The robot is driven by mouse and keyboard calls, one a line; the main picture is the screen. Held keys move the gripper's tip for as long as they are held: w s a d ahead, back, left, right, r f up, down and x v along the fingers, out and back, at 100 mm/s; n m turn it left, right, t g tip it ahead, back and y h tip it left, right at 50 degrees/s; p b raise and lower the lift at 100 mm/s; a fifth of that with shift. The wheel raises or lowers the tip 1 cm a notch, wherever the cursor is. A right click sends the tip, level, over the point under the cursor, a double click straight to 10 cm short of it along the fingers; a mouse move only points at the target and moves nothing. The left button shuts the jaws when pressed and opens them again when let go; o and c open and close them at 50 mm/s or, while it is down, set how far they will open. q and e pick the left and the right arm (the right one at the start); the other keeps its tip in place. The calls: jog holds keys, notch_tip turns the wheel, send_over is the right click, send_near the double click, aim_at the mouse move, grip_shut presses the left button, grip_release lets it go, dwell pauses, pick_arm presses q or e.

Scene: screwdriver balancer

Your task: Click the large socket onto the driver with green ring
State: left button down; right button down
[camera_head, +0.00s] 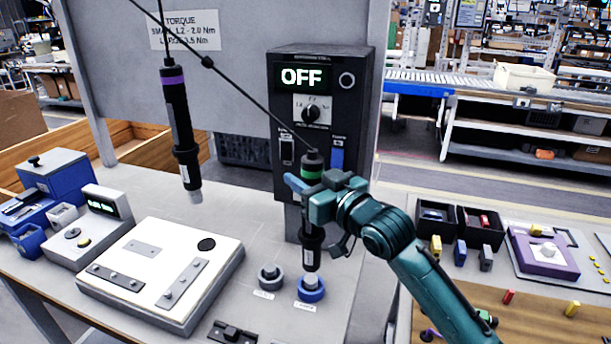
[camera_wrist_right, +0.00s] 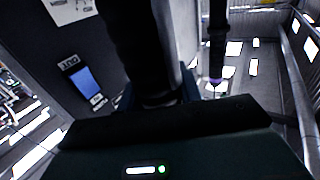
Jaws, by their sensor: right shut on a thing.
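The driver with green ring (camera_head: 312,172) is black and hangs upright from a cable in front of the control box. My right gripper (camera_head: 308,203) is shut around its body, below the green ring. In the right wrist view the dark driver body (camera_wrist_right: 145,50) rises from between the jaws. The driver's lower end is right above the large socket (camera_head: 311,281), a grey piece in a round blue holder (camera_head: 312,293). I cannot tell whether tip and socket touch. My left gripper is not in view.
A second driver with purple ring (camera_head: 180,120) hangs to the left. A smaller grey socket holder (camera_head: 269,276) stands beside the blue one. The control box (camera_head: 285,105) reads OFF. A white fixture board (camera_head: 140,262) lies left; dark bins (camera_head: 465,222) stand right.

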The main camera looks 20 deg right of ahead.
jog(key=shift+f, duration=0.3)
jog(key=shift+f+b, duration=0.3)
jog(key=shift+f, duration=0.1)
jog(key=shift+f+b, duration=0.55)
jog(key=shift+f, duration=0.85)
dwell(1.1)
jog(key=shift+f, duration=0.3)
dwell(0.3)
